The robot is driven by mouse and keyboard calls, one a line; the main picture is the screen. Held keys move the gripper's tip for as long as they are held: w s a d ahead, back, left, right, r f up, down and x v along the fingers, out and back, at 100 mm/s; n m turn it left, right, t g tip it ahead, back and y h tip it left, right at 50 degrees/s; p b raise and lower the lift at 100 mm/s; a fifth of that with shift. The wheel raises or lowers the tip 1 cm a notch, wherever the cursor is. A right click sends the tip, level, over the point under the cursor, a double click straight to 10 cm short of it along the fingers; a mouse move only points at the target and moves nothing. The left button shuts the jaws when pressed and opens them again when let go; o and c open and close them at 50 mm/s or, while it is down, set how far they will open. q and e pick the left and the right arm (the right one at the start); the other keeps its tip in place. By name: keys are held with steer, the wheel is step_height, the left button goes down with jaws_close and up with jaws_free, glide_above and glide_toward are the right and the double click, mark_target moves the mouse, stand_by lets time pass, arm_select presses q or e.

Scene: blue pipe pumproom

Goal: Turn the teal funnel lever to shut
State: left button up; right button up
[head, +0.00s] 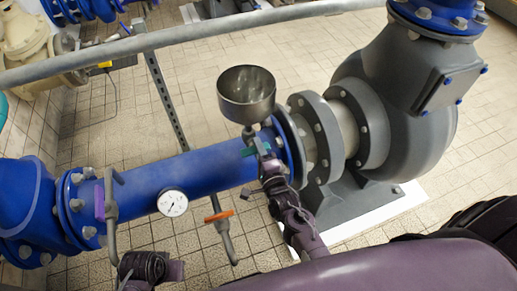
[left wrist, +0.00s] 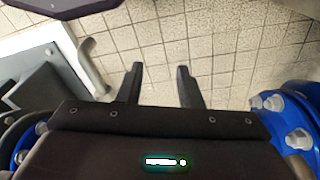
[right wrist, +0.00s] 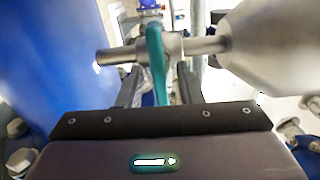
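The teal lever (head: 249,152) sits on the small valve under the steel funnel (head: 247,92), above the blue pipe. In the right wrist view the lever (right wrist: 156,58) runs from the metal valve stem toward my camera. My right gripper (head: 262,157) is at the lever from the front. Its two fingers stand apart on either side of the lever, with a gap visible on both sides. My left gripper (left wrist: 160,70) is open and empty over the tiled floor. In the head view, only part of my left arm shows at the bottom.
The blue pipe (head: 205,172) carries a round gauge (head: 172,203), a purple-handled valve (head: 99,203) and an orange-handled valve (head: 219,216). The grey pump (head: 398,105) stands right of the funnel. A grey rail (head: 190,37) crosses behind. Tiled floor is open between pipe and rail.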

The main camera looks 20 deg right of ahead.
steer(key=shift+s, duration=0.1)
